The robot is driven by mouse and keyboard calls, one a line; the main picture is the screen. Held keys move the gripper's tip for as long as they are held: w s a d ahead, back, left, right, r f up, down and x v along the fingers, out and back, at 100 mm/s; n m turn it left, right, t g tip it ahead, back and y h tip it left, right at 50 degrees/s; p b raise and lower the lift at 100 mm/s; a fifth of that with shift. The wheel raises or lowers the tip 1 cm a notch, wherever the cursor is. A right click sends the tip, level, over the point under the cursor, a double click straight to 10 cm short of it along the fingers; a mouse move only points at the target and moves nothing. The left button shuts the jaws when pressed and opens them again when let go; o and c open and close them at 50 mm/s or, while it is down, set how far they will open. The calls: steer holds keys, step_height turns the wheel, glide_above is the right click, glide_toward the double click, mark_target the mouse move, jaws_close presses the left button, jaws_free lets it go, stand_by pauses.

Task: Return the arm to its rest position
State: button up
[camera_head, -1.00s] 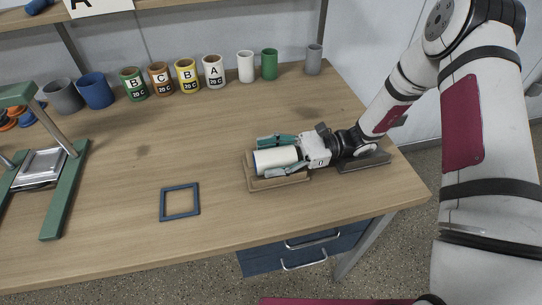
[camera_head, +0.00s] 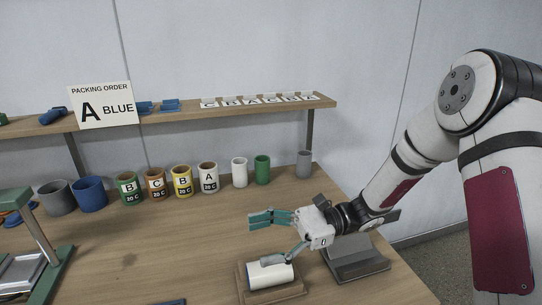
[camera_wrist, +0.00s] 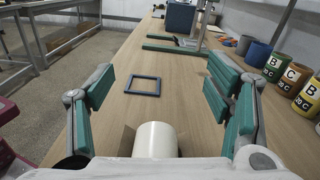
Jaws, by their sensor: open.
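My gripper (camera_head: 278,236) is open and empty above the table in the head view, with its green-padded fingers spread apart. In the wrist view its fingers (camera_wrist: 168,100) frame both sides of the picture. A white roll (camera_head: 270,275) lies in a wooden cradle (camera_head: 290,293) just below the gripper. The roll also shows at the bottom of the wrist view (camera_wrist: 156,141). One lower finger looks close to the roll's top in the head view; I cannot tell whether it touches. My arm reaches in from the right.
A grey stand (camera_head: 358,266) sits right of the cradle. Several cups, including the lettered white one (camera_head: 209,178), line the table's back. A shelf (camera_head: 225,115) holds letter cards and a sign (camera_head: 103,104). A blue square frame (camera_wrist: 143,85) lies on the table. A green-framed press (camera_head: 40,250) stands left.

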steer(key=s+d+r+n+t+h+p, duration=0.1)
steer(key=s+d+r+n+t+h, duration=0.3)
steer(key=s+d, duration=0.6)
steer(key=s+d+r+n+t+h+p, duration=0.2)
steer(key=s+d+r+n+t+h, duration=0.3)
steer(key=s+d+r+n+h, duration=0.4)
steer(key=shift+s+d+r+h, duration=0.65)
steer(key=shift+s+d+h, duration=0.5)
steer(key=shift+h, duration=0.75)
steer(key=shift+a, duration=0.1)
